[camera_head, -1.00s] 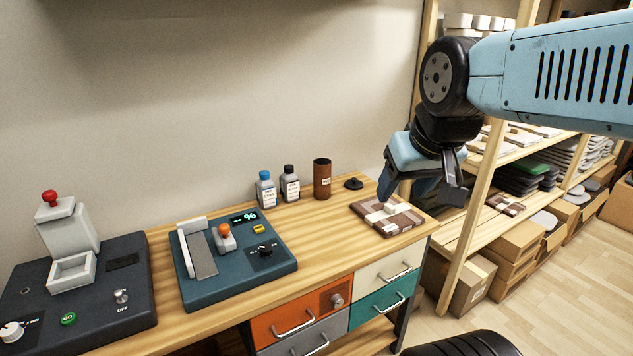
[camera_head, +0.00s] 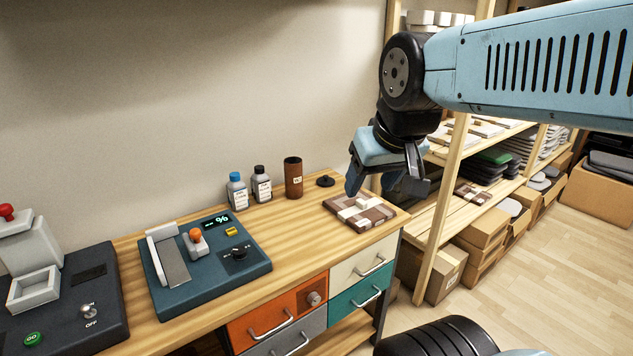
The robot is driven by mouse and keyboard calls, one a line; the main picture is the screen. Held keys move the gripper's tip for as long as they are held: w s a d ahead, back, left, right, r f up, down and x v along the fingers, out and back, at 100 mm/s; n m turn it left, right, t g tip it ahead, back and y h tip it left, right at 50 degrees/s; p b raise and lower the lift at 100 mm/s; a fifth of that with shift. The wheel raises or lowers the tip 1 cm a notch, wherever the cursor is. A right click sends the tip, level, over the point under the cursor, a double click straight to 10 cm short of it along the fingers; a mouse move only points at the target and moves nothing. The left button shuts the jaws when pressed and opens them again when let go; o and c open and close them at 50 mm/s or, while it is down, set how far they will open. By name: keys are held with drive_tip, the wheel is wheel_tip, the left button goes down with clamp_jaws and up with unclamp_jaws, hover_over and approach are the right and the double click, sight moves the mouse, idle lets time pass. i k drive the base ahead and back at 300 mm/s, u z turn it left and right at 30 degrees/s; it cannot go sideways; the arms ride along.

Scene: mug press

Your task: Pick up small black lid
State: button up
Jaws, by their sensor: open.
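Two small bottles, one blue-capped (camera_head: 237,191) and one black-capped (camera_head: 261,184), stand left of the cylinder. A blue device with a lever (camera_head: 205,262) and a dark press machine (camera_head: 50,290) fill the left. A wooden shelf post (camera_head: 441,210) rises right of the bench.

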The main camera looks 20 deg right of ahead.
sight(326, 181)
drive_tip(key=k, duration=1.3)
drive_tip(key=z, duration=0.45)
drive_tip(key=i, duration=0.75)
drive_tip(key=z, duration=0.7)
drive_tip(key=i, duration=1.05)
drive_tip(key=u, duration=0.7)
drive_tip(key=i, duration=0.7)
drive_tip(key=u, duration=0.55)
drive_tip(key=k, duration=0.55)
drive_tip(key=u, duration=0.05)
